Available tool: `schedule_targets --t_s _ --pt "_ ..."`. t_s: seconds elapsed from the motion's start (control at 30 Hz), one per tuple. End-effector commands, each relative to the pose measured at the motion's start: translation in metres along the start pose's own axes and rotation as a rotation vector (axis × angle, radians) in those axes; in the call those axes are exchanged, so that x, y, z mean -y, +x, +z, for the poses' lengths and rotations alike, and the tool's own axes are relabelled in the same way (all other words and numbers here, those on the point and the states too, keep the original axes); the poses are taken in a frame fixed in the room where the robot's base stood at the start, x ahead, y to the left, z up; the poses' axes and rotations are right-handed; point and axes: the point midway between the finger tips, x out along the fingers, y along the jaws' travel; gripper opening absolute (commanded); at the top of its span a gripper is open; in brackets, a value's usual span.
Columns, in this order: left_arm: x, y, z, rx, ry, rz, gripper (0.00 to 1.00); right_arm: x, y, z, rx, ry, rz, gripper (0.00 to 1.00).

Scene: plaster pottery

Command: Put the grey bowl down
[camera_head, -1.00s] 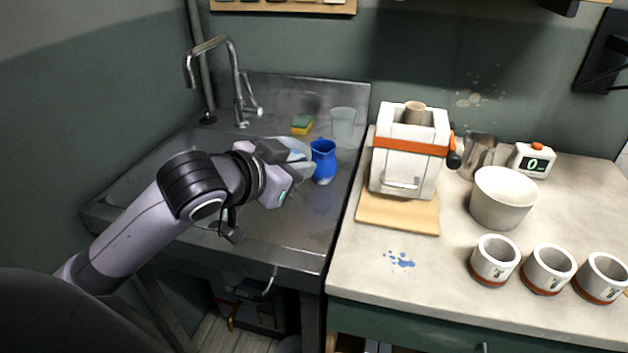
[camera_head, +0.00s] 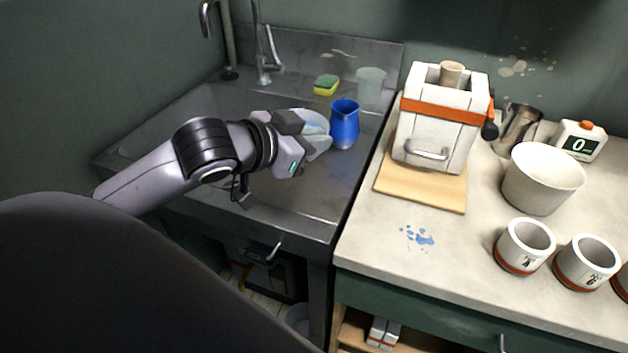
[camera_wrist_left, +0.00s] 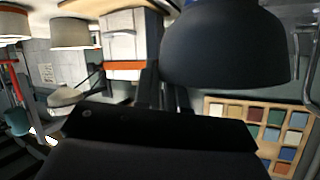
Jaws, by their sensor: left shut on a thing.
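My left gripper (camera_head: 310,145) reaches in from the left over the metal sink and is shut on the grey bowl (camera_head: 317,125). In the head view the bowl shows as a pale grey, bluish piece, partly hidden behind the gripper. In the left wrist view the bowl (camera_wrist_left: 225,48) is a large dark rounded shape beside the fingers. I cannot tell how far it is above the sink surface. My right gripper is not in view.
A blue jug (camera_head: 344,125) stands close to the bowl's right. A sponge (camera_head: 326,85) and a clear cup (camera_head: 370,86) are behind. The counter holds a white press (camera_head: 435,130), a large pale bowl (camera_head: 540,182) and cups (camera_head: 524,246). Bare counter surrounds a blue splash (camera_head: 418,238).

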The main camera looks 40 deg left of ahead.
Motion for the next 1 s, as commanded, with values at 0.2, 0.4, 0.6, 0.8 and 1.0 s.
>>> schedule_targets --t_s 0.2,0.4,0.6,0.8,1.0 --pt "-0.007 0.014 0.03 0.0 -0.001 0.0 0.0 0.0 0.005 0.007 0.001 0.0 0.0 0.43" --pt "-0.012 0.023 0.052 0.004 -0.001 0.0 0.0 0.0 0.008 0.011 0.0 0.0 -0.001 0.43" --pt "-0.016 0.031 0.071 0.001 0.0 -0.001 0.0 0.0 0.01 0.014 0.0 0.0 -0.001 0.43" --pt "-0.016 0.032 0.071 0.0 0.0 -0.001 0.0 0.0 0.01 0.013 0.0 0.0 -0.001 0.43" --pt "-0.016 0.032 0.071 0.001 0.0 -0.001 0.37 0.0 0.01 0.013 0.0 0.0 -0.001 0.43"
